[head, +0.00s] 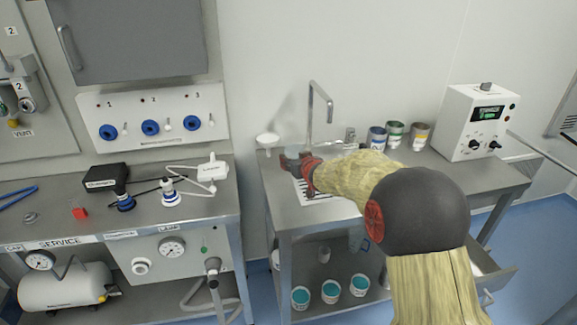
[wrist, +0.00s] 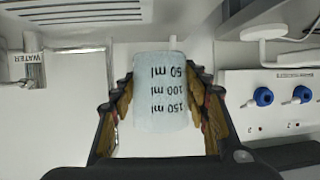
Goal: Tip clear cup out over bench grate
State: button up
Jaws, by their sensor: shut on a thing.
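My gripper (head: 297,165) is at the left end of the right-hand steel bench, its fingers on either side of the clear cup (wrist: 165,90). The cup is pale and translucent, with 50, 100 and 150 ml marks that read upside down in the wrist view. That view is itself inverted, so the cup looks about upright. In the head view the cup (head: 293,151) is small and partly hidden by my gripper. The bench grate (head: 309,193) is a slotted panel partly covered by my arm. It also shows in the wrist view (wrist: 70,12), beside the cup. The cup's contents cannot be made out.
A tall tap (head: 311,110) stands behind the grate. A white dish-like piece (head: 268,139) is left of the cup. Several paint tins (head: 395,134) and a white meter box (head: 477,122) stand to the right. A knob panel (head: 150,116) is on the left wall.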

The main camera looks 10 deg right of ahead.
aim_at(291, 150)
jog(key=shift+r, duration=0.2)
dwell(0.3)
notch_tip(291, 150, up, 3)
jog(key=p, duration=0.3)
jog(key=shift+f, duration=0.1)
